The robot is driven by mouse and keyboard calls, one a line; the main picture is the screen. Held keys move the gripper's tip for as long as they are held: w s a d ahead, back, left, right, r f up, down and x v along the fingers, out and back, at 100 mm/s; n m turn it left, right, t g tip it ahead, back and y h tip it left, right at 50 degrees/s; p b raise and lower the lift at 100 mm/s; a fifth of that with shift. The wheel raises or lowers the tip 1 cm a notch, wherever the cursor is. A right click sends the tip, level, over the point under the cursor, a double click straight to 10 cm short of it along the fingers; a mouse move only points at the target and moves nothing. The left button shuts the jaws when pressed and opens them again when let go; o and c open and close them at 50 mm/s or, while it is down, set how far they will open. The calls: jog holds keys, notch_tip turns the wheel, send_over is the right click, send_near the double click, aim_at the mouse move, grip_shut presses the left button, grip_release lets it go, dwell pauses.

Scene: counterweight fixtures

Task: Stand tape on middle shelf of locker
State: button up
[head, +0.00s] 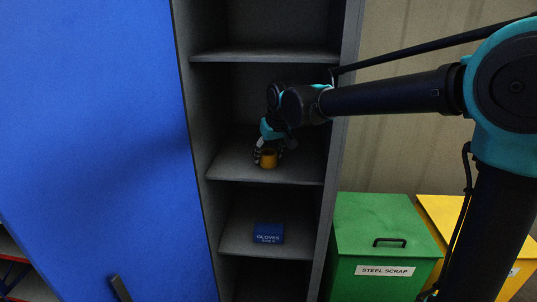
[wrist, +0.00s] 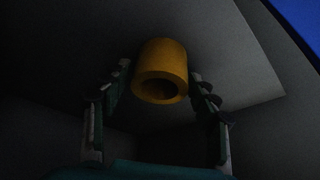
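The tape is a yellow-orange roll (head: 268,159), seen low over the middle shelf (head: 300,165) of the locker. It appears to rest on the shelf, though contact is hard to see in the dark. My gripper (head: 267,152) is inside the same compartment, right at the roll. In the wrist view the roll (wrist: 161,58) lies between the tips of my gripper (wrist: 160,74), with its dark hole facing the camera. The two fingers are spread, with a narrow gap showing on each side of the roll. The gripper looks open, around the tape but not closed on it.
A blue gloves box (head: 268,233) sits on the shelf below. The upper shelf (head: 265,56) is above my wrist. The blue locker door (head: 95,130) stands open at left. Green (head: 385,225) and yellow (head: 455,212) bins stand at right. The middle shelf is otherwise clear.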

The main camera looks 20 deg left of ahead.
jog(key=shift+o, duration=0.4)
jog(key=shift+r, duration=0.2)
jog(key=r, duration=0.1)
jog(key=s+d, duration=0.1)
jog(key=r, duration=0.1)
jog(key=shift+s+d+r, duration=0.3)
jog(key=shift+s+r, duration=0.05)
jog(key=s+d, duration=0.7)
jog(key=s, duration=0.1)
jog(key=shift+d, duration=0.25)
